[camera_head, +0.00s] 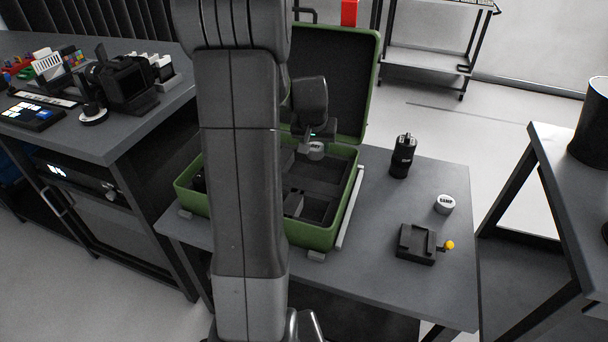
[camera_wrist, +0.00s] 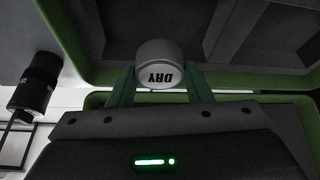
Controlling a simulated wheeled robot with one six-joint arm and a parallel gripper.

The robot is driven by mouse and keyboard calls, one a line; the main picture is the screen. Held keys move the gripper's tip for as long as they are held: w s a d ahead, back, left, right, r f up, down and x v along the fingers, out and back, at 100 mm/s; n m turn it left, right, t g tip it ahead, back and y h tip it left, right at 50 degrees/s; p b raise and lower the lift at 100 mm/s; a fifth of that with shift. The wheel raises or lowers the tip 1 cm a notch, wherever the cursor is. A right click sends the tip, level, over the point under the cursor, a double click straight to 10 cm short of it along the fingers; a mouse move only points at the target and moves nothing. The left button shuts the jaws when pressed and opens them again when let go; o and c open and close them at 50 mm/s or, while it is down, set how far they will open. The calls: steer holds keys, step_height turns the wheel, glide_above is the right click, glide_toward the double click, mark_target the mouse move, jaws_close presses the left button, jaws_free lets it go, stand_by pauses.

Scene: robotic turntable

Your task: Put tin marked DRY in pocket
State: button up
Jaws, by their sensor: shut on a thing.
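The tin marked DRY (camera_wrist: 158,65) is a short light-grey cylinder, held between the two fingers of my gripper (camera_wrist: 160,86) in the wrist view. Its label reads upside down there. In the head view the tin (camera_head: 316,150) shows inside the outline of the open green case (camera_head: 320,239), with my gripper (camera_head: 313,138) just above it, near the hinge side. The case has a dark lining with several pockets (camera_wrist: 265,30). The tin's height over the lining is hard to tell. My arm hides the left middle of the case.
A second light tin (camera_head: 445,204), its label hard to read, stands on the table right of the case. A black cylinder (camera_head: 403,157) and a black block with a yellow knob (camera_head: 417,243) stand near it. The case lid (camera_head: 365,85) stands open behind my gripper.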

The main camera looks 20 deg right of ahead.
mark_target(313, 147)
step_height(313, 147, down, 8)
steer(key=shift+f+b, duration=0.25)
steer(key=shift+b, duration=0.55)
steer(key=shift+f, duration=0.1)
steer(key=shift+f, duration=0.2)
steer(key=o, duration=1)
steer(key=shift+r, duration=0.1)
steer(key=shift+r, duration=0.3)
steer(key=p+v, duration=0.2)
steer(key=v, duration=0.9)
steer(key=shift+s+r, duration=0.2)
steer(key=shift+r, duration=0.2)
